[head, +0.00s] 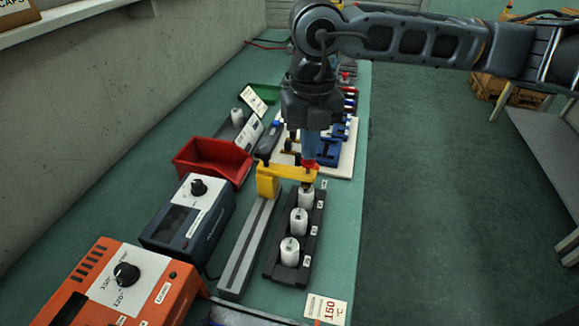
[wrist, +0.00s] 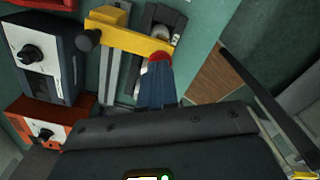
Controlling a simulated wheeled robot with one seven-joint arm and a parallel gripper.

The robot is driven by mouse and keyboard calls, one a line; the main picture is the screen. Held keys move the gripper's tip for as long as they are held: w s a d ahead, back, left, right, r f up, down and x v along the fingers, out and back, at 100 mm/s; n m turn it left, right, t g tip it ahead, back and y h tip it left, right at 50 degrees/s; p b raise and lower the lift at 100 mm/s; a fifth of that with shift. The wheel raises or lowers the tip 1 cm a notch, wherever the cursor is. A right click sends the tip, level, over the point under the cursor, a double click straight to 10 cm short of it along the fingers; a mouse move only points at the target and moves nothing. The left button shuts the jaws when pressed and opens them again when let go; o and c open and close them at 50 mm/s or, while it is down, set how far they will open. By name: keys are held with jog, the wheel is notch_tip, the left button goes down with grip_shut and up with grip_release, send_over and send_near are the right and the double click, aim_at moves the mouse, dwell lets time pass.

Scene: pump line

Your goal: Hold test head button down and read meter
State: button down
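The test head is a yellow arm (head: 287,172) on a grey rail (head: 247,245), reaching out over a row of white pumps. Its red button (head: 309,164) is on top at the arm's right end; it also shows in the wrist view (wrist: 160,56). My gripper (head: 310,155) points straight down over the button, its blue fingers together and empty. The fingertips meet or nearly meet the button; I cannot tell whether it is pressed. The meter seems to be the dark blue box (head: 188,222) with a black knob, left of the rail. Its window looks dark, with no legible reading.
White pumps (head: 298,220) stand in a black holder (head: 272,262) under and in front of the head. An orange box (head: 143,285) with a dial stands front left. A red bin (head: 212,160) is behind the meter. A "150 °C" card (head: 327,309) lies at the front edge.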

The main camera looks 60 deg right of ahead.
jog(key=shift+f+b, duration=1)
jog(key=shift+b, duration=0.45)
dwell(1.6)
jog(key=shift+r+p, duration=1.25)
jog(key=shift+r, duration=2.3)
